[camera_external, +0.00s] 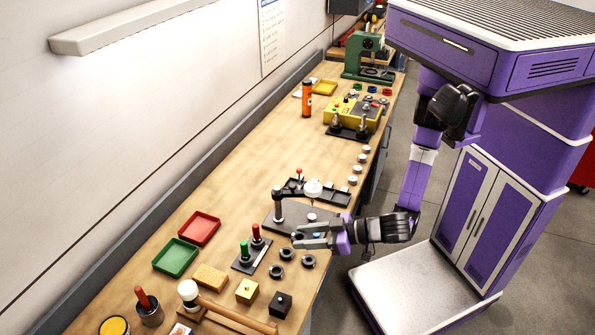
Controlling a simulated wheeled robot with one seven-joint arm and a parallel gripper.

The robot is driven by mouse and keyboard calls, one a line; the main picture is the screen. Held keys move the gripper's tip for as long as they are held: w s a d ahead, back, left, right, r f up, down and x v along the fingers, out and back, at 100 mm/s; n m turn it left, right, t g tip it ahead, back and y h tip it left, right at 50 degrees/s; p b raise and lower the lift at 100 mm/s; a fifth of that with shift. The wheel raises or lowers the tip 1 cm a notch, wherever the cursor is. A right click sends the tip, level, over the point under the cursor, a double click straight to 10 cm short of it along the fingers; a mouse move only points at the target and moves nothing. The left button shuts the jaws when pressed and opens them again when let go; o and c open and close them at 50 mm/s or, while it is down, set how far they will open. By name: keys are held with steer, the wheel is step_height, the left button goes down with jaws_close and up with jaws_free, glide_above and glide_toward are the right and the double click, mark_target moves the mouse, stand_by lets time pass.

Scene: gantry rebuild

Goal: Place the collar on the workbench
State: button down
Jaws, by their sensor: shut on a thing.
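My gripper (296,240) reaches in from the right over the workbench (237,184), low above its right edge. Its grey fingers are shut on a small part near their tips. The part is mostly hidden by the fingers, and I cannot tell for sure whether it is the collar. Black ring-shaped pieces lie on the wood just in front of the gripper: one ring (288,254), a second ring (308,262) and a third ring (278,271). A dark plate with a post and dial gauge (313,188) stands right behind the gripper.
A stand with red and green handles (247,254) is left of the rings. Green (175,257) and red (200,229) trays sit by the wall. Bare wood lies beyond the gauge.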

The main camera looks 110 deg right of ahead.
mark_target(304, 283)
step_height(304, 283, down, 18)
steer(key=shift+f+p, duration=0.25)
steer(key=shift+p, duration=0.65)
steer(key=shift+f, duration=0.5)
steer(key=shift+f+b, duration=0.25)
steer(key=shift+b, duration=0.15)
steer(key=c, duration=0.8)
jaws_free()
steer(key=shift+c, duration=0.2)
steer(key=shift+r+p, duration=0.2)
steer(key=shift+p, duration=0.5)
steer(key=f+b+v, duration=0.1)
steer(key=b+v, duration=0.2)
steer(key=v, duration=0.3)
steer(key=shift+s, duration=0.45)
steer(key=shift+o, duration=0.5)
steer(key=shift+s+a+r, duration=0.2)
steer(key=shift+s+a, duration=0.2)
steer(key=shift+s, duration=0.1)
